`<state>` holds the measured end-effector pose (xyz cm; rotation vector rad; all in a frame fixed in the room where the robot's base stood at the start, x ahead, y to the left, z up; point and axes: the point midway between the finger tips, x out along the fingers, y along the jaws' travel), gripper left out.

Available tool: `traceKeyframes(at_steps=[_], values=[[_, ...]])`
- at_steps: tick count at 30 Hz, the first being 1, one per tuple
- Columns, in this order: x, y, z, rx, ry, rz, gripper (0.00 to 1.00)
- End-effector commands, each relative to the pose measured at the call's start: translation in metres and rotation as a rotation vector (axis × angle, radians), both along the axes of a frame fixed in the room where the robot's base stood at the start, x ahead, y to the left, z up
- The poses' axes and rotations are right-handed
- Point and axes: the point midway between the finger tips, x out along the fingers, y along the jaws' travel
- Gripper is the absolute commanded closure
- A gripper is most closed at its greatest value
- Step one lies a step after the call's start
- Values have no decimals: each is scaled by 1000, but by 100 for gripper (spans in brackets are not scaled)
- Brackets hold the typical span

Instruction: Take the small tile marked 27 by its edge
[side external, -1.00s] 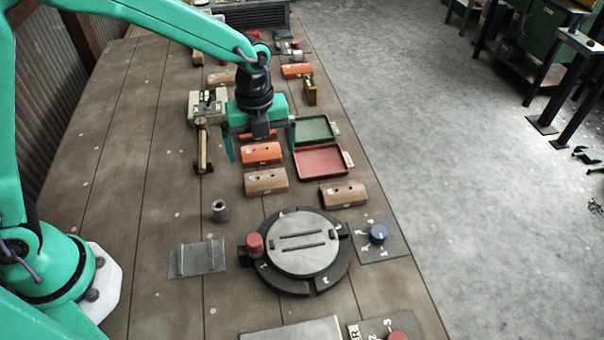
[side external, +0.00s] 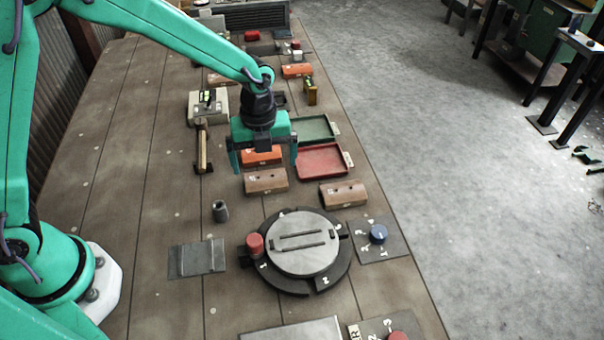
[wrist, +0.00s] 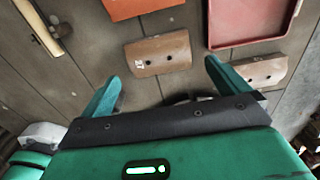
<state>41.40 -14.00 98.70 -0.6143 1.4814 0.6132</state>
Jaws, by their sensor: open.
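No mark in these frames is clear enough to read as 27, so I cannot tell which piece is the tile. A brown block with two dark holes and a small white mark (wrist: 150,56) lies just beyond my fingers in the wrist view; the brown block below my gripper (side external: 266,181) in the side view looks like the same one. My gripper (side external: 265,168) is open and empty, fingers pointing down. In the wrist view, my gripper (wrist: 163,75) has its fingers spread wide, apart from the block.
An orange block (side external: 262,155) is partly behind my gripper. A red tray (side external: 322,161) and green tray (side external: 313,128) lie to the right. Another brown block (side external: 343,194) lies nearer right. A hammer (side external: 202,151) lies left. A round turntable (side external: 303,248) stands in front.

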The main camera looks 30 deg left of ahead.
Motion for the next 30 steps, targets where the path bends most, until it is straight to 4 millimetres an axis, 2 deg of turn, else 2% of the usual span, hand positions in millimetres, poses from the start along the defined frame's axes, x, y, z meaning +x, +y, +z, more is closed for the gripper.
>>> traceKeyframes(at_steps=[6, 12, 29, 30], values=[[-1, 3, -26, 1, 4, 0, 0], [0, 2, -42, 1, 2, 0, 0], [0, 2, -44, 1, 1, 0, 0], [0, 2, -44, 1, 1, 0, 8]])
